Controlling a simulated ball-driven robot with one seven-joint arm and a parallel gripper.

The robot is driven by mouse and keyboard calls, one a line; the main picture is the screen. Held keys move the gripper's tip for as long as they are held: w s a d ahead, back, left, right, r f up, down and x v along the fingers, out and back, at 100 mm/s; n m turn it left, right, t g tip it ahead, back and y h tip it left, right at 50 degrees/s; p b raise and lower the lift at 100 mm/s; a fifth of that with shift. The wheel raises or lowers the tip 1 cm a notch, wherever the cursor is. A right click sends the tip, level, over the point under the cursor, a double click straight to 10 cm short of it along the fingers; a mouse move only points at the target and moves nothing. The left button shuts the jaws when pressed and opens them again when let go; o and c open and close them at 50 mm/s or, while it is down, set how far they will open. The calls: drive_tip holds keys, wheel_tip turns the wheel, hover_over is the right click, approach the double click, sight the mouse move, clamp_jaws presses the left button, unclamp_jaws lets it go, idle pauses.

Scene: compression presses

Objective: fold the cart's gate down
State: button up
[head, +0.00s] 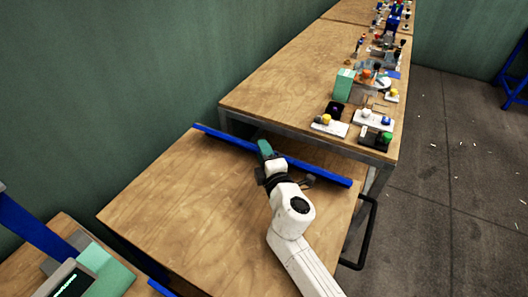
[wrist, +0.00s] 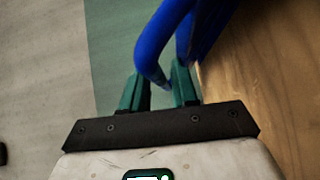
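The cart has a wooden top (head: 170,205). A blue bar, the cart's gate (head: 325,176), runs along its far edge, beside the long workbench. My gripper (head: 265,149) is at the middle of this bar, coming from the near side. In the wrist view, the blue gate tube (wrist: 152,60) curves down between the two green fingers of my gripper (wrist: 160,88). The contact faces and the gate's lower part are hidden.
A long workbench (head: 270,85) with presses and small button boxes stands beyond the gate. A black handle (head: 368,235) sticks out at the cart's right. A green-and-grey device (head: 100,270) is at lower left. Floor (head: 440,170) to the right is mostly clear.

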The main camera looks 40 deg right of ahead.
drive_tip(key=b+v, duration=0.1)
drive_tip(key=v, duration=0.9)
drive_tip(key=shift+s, duration=0.35)
drive_tip(key=shift+c, duration=0.4)
